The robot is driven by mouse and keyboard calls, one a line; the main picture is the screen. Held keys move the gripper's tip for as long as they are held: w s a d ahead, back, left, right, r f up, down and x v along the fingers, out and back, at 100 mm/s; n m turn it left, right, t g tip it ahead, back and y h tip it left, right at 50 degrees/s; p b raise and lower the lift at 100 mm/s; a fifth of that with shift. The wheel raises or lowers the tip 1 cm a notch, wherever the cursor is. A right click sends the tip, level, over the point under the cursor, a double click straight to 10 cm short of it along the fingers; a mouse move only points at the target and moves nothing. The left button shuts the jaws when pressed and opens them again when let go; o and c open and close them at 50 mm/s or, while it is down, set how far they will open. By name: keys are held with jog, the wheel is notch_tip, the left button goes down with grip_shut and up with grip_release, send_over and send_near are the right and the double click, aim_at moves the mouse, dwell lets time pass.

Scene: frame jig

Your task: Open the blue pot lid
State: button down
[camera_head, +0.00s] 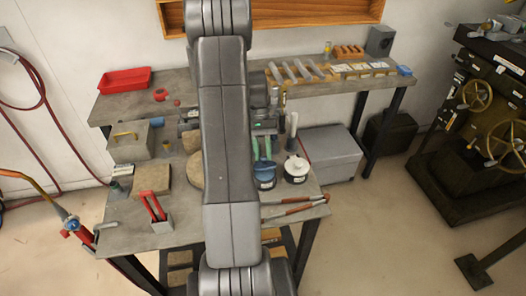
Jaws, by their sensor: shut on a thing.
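The blue pot lid (264,170) is right of my arm, near the middle of the bench. It sits at the top of a dark pot (266,184) with a pale label. My gripper (262,159) reaches down from behind with its two green fingers and is shut on the top of the lid. The knob is hidden between the fingers. The lid looks level, and I cannot tell whether there is a gap between it and the pot. My arm hides the bench just left of the pot.
A white-lidded pot (296,169) stands close on the right. Long tools with brown handles (300,208) lie in front. A red-handled item (154,210), a wooden board (151,180) and a grey box (130,141) stand at left on the grey bench (190,236).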

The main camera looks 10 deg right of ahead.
jog(key=c, duration=1.2)
grip_release()
jog(key=b+v, duration=0.1)
jog(key=v, duration=1.2)
jog(key=shift+w+r, duration=0.2)
jog(key=shift+r, duration=0.15)
jog(key=shift+f, duration=0.1)
jog(key=p+x, duration=0.1)
jog(key=x, duration=1.2)
jog(key=shift+s+f, duration=0.2)
jog(key=shift+f, duration=0.15)
